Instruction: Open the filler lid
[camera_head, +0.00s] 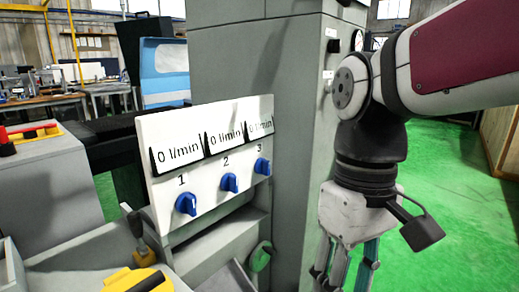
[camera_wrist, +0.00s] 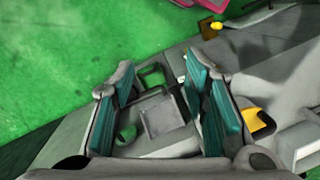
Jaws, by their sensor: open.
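My gripper (camera_head: 345,275) points down at the lower right of the head view, its fingertips cut off by the bottom edge. In the wrist view my gripper (camera_wrist: 158,92) is open, teal pads apart, with nothing held between them. Between and below the fingers lies a grey square, tray-like part (camera_wrist: 163,117). A green rounded part (camera_wrist: 127,133) and a green square-edged part (camera_wrist: 152,76) are beside it. A green rounded part (camera_head: 261,256) also shows low on the machine in the head view, left of my gripper. I cannot tell which of these is the filler lid.
A white panel (camera_head: 210,155) with blue knobs (camera_head: 229,182) and flow readouts stands left of my gripper. A tall grey cabinet (camera_head: 245,60) rises behind it. Yellow parts (camera_head: 135,280) lie at the lower left. Green floor (camera_head: 450,190) is clear on the right.

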